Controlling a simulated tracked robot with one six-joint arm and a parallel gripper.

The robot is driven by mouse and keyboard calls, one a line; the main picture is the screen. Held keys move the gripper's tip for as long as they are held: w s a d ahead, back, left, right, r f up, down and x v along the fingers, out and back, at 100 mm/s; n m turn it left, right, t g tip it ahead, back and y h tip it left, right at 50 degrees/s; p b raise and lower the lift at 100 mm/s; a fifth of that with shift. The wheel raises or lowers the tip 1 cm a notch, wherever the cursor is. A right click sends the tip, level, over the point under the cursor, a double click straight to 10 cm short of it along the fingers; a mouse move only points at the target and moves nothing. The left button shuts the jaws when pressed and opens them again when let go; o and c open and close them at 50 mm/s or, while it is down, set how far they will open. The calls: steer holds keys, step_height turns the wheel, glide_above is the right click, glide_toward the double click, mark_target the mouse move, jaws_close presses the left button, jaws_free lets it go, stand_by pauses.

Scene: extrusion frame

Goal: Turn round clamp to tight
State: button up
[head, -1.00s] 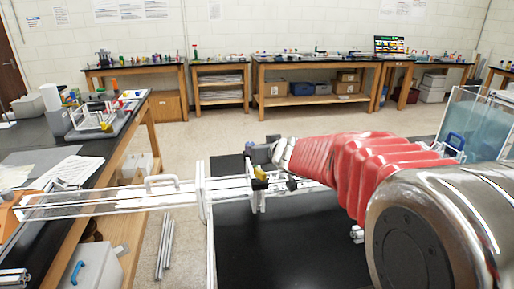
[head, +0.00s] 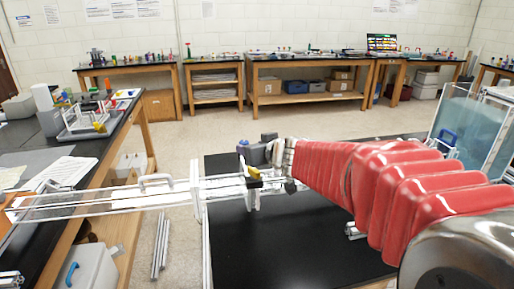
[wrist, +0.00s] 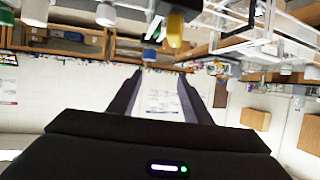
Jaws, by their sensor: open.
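In the head view a clear and metal extrusion frame (head: 110,201) runs across from the left to my arm. A yellow knob (head: 254,174) with dark fittings sits on its right part. I cannot tell for sure which fitting is the round clamp. My gripper (head: 259,152), dark, is at the end of my red-sleeved arm, just above the knob in the picture. Contact cannot be made out. In the wrist view my gripper (wrist: 161,74) has its two dark fingers apart, with nothing between them. A yellow part (wrist: 175,29) shows beyond the fingertips, near the top.
A black table (head: 270,240) lies under the frame. A wooden bench (head: 75,160) with papers and a rack stands at left. A clear tank (head: 470,130) stands at right. Metal bars (head: 160,245) lie on the floor. Open floor (head: 300,122) lies toward the back benches.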

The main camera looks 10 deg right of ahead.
steer(key=s+a+f+n+g+y, duration=0.15)
steer(key=s+a, duration=0.25)
steer(key=s, duration=0.5)
steer(key=s+a+g+y, duration=0.1)
steer(key=s+a+g, duration=0.15)
steer(key=s, duration=0.65)
steer(key=s+d+f+m+g+h, duration=0.1)
steer(key=s+d+f, duration=0.3)
steer(key=s, duration=0.4)
steer(key=s+d+f+m+g+h, duration=0.2)
steer(key=s+d+f+h, duration=0.2)
steer(key=s, duration=0.4)
steer(key=shift+s+d+m+g, duration=0.15)
steer(key=shift+s+m+g, duration=0.15)
steer(key=shift+s+m, duration=0.1)
steer(key=shift+h, duration=0.25)
steer(key=shift+c, duration=0.4)
